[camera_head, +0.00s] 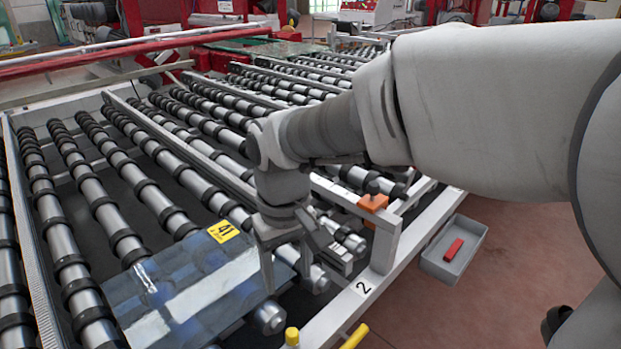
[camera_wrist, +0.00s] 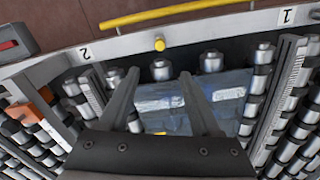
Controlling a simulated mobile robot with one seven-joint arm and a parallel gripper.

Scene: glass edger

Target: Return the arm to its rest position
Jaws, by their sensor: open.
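My gripper (camera_head: 291,273) is at the end of my arm, pointing down over the front edge of the roller conveyor. Its fingers (camera_wrist: 158,98) show spread apart and empty in the wrist view. Below and left of it, a bluish glass sheet (camera_head: 190,293) with a yellow label (camera_head: 223,231) lies on the rollers. In the head view one finger overlaps the sheet's right edge; I cannot tell whether it touches. The sheet also shows beyond and between the fingers in the wrist view (camera_wrist: 210,88). My arm stretches in from the right.
The roller conveyor (camera_head: 125,180) fills the left and middle. A grey tray (camera_head: 471,262) holding a red object (camera_head: 453,250) hangs at the right. A yellow bar (camera_head: 354,337) and yellow knob (camera_head: 292,336) are at the front.

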